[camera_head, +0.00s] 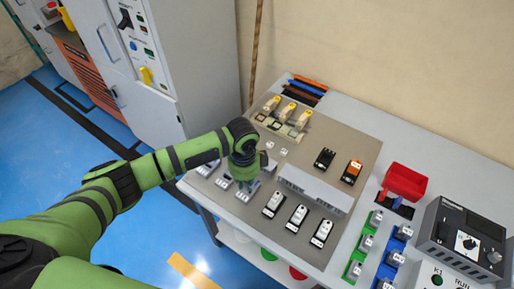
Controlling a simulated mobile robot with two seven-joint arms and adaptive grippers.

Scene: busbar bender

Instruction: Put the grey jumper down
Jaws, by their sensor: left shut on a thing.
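My left arm reaches in from the left, and its green gripper (245,182) points down over the left front part of the grey-beige board (338,228) on the table. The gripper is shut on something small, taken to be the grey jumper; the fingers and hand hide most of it. The fingertips are close above or at a row of grey blocks (207,168) near the board's left front edge. I cannot tell whether the held piece touches the board or a block. My right gripper is not in view.
A long pale slotted duct (315,190) runs just right of the gripper. Black-and-white modules (297,217) stand in front of it. Yellow-topped parts (289,110) line the back. A red bin (405,181) and a dark control unit (462,240) stand right. A grey cabinet (190,60) is behind left.

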